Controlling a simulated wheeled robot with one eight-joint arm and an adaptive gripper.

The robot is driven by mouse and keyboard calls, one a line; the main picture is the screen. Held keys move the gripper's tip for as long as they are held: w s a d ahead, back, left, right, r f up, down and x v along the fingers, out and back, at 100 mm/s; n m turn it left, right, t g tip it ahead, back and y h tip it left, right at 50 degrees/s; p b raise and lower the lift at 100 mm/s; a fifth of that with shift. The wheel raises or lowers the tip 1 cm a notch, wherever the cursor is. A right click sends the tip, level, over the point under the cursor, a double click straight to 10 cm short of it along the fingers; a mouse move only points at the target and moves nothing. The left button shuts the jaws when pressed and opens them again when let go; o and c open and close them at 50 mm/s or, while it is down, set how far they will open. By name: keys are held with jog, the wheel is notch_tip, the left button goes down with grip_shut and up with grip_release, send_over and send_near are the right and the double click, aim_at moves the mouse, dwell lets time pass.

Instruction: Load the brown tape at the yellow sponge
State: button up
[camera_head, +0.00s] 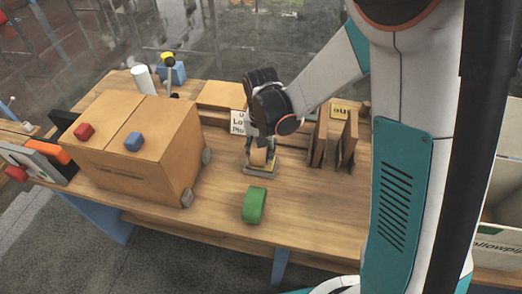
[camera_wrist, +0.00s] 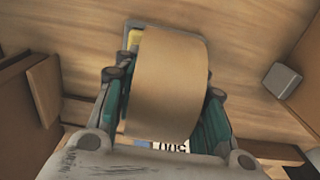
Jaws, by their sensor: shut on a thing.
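The brown tape (camera_wrist: 168,75) is between the two fingers of my gripper (camera_wrist: 164,105), and it fills most of the middle of the wrist view. In the head view the brown tape (camera_head: 259,157) shows below my gripper (camera_head: 261,150), low over the table. A small patch of yellow (camera_wrist: 134,38), likely the yellow sponge, shows at the tape's far left edge in the wrist view. In the head view a pale-edged base (camera_head: 262,171) lies right under the tape. Whether the tape touches the sponge cannot be told, as the tape and fingers hide most of it.
Upright brown panels (camera_head: 318,142) stand close right of my gripper.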

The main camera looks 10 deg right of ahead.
dwell(0.3)
jog(key=shift+r+p, duration=2.4)
jog(key=shift+r, duration=1.1)
jog(key=shift+r, duration=0.2)
notch_tip(320, 180, up, 7)
jog(key=p, duration=0.4)
jog(key=shift+f, duration=0.1)
jog(key=w+d+f+n+b, duration=0.1)
jog(key=d+f+n+b, duration=0.3)
jog(key=d+f, duration=0.6)
jog(key=shift+d+f, duration=0.4)
